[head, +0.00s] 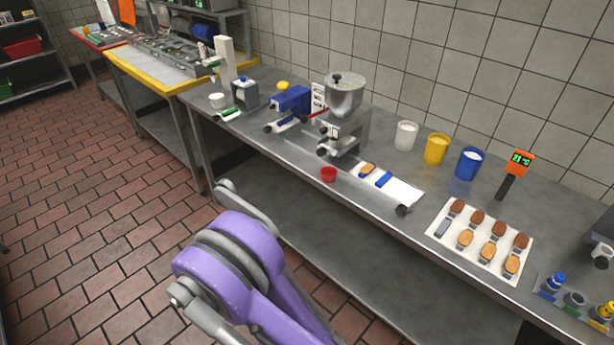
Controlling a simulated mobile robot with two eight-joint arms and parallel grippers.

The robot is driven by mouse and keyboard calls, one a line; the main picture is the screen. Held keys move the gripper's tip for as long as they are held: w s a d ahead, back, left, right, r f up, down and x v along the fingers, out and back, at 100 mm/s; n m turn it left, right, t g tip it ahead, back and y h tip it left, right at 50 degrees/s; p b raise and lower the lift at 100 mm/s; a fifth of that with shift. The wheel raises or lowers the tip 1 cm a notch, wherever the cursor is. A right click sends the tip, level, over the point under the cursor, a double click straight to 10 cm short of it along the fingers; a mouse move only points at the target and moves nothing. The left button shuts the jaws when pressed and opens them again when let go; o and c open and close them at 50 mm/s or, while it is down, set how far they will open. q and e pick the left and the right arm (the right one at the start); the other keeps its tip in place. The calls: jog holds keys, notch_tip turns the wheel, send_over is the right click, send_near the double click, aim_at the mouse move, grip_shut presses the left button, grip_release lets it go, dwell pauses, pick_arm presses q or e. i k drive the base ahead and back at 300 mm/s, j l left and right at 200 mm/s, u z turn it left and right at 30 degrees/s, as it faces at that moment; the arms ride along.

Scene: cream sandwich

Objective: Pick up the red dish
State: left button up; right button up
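The red dish (328,174) is a small round cup on the grey metal worktop (290,165), close to its front edge. It stands just in front of the steel machine with a hopper (345,105), left of a white tray. Nothing is holding it. A purple and grey part of one of my arms shows at the bottom, in front of the worktop and well apart from the dish. I make out no gripper fingers in the head view.
A white tray (404,192) with blue-handled items lies right of the dish. White (405,136), yellow (436,149) and blue (469,163) tubs stand behind. A blue machine (291,101) is at the left. A board with sandwich pieces (444,245) lies at the right.

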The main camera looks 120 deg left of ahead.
aim_at(328, 175)
jog(key=u, duration=3.9)
jog(key=i+j+z, duration=0.2)
jog(key=i+j, duration=0.95)
